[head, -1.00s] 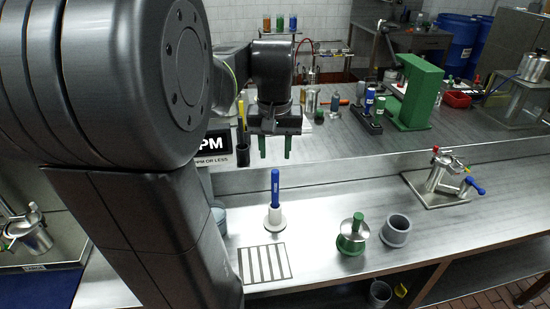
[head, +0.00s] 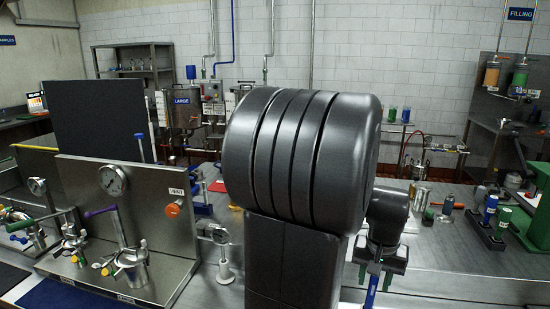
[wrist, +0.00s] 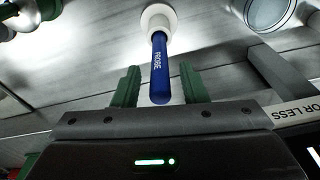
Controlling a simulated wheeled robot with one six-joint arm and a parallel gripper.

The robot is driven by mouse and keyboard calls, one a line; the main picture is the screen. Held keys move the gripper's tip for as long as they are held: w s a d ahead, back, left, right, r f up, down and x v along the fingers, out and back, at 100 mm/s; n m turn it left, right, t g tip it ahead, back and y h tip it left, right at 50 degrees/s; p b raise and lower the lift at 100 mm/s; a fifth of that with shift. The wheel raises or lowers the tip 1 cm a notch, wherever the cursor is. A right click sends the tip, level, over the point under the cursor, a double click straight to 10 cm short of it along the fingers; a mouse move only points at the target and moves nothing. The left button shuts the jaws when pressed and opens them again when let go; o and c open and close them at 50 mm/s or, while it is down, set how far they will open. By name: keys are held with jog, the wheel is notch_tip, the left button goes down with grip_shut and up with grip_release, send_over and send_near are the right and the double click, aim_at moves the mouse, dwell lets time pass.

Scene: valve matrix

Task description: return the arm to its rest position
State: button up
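My gripper (head: 375,275) hangs at the end of my arm, partly behind my large dark arm link in the head view. Its two green fingers stand apart in the wrist view (wrist: 160,88), so it is open. A blue probe handle (wrist: 160,70), lettered PROBE, stands in a white round base (wrist: 158,17). In the wrist picture the handle's end shows between the fingers, with a gap on each side. Part of the blue handle (head: 370,293) also shows below the gripper at the bottom edge of the head view.
A steel panel (head: 150,210) with a gauge (head: 113,180), an orange knob and several valves stands on the left. A green block (head: 535,225) and a dark bottle rack stand on the right. A sign (wrist: 300,108) is close to the gripper's right in the wrist view.

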notch_tip(320, 180, down, 2)
jog(key=shift+w+r, duration=0.2)
jog(key=shift+r, duration=0.1)
jog(key=shift+s+r, duration=0.1)
jog(key=shift+r, duration=1.4)
